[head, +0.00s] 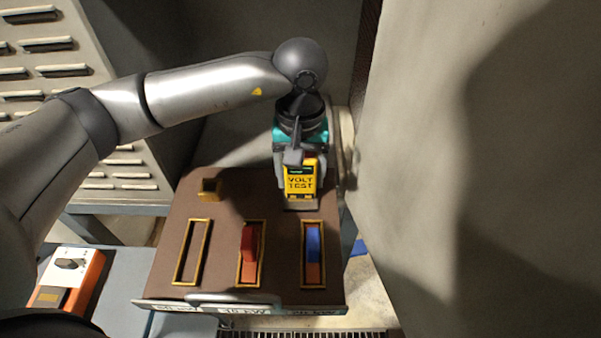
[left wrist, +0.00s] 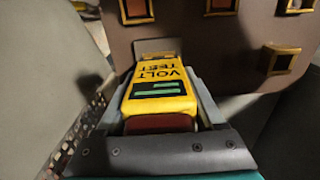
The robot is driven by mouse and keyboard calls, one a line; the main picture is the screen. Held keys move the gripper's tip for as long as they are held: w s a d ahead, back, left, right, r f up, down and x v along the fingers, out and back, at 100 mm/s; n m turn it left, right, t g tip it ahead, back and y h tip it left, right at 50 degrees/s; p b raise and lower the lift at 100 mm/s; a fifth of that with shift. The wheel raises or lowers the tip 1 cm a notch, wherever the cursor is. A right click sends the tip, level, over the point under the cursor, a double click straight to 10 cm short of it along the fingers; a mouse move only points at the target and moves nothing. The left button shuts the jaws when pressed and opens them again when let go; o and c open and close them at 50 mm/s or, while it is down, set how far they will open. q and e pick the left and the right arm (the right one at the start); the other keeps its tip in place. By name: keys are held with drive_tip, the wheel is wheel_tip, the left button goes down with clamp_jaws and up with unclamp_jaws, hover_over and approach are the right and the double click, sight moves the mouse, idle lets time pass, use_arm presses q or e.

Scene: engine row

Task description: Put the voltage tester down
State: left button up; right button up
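The voltage tester (head: 301,180) is a yellow block marked VOLT TEST with a dark screen. My left gripper (head: 300,188) is around it, with a finger at each side, near the far right of the brown panel (head: 218,225). In the left wrist view the tester (left wrist: 160,90) fills the space between the two fingers (left wrist: 158,98). Its lower end is close to the panel; I cannot tell whether it touches. My right gripper is not in view.
The panel has three brass-framed slots, with a red lever (head: 250,243) in the middle and a blue lever (head: 313,243) at right. An orange and white device (head: 68,277) sits on a grey surface at left. A pale wall (head: 420,150) rises close on the right.

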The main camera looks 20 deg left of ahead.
use_arm(q)
drive_tip(key=o, duration=0.4)
drive_tip(key=shift+o, duration=0.2)
drive_tip(key=shift+r, duration=3.9)
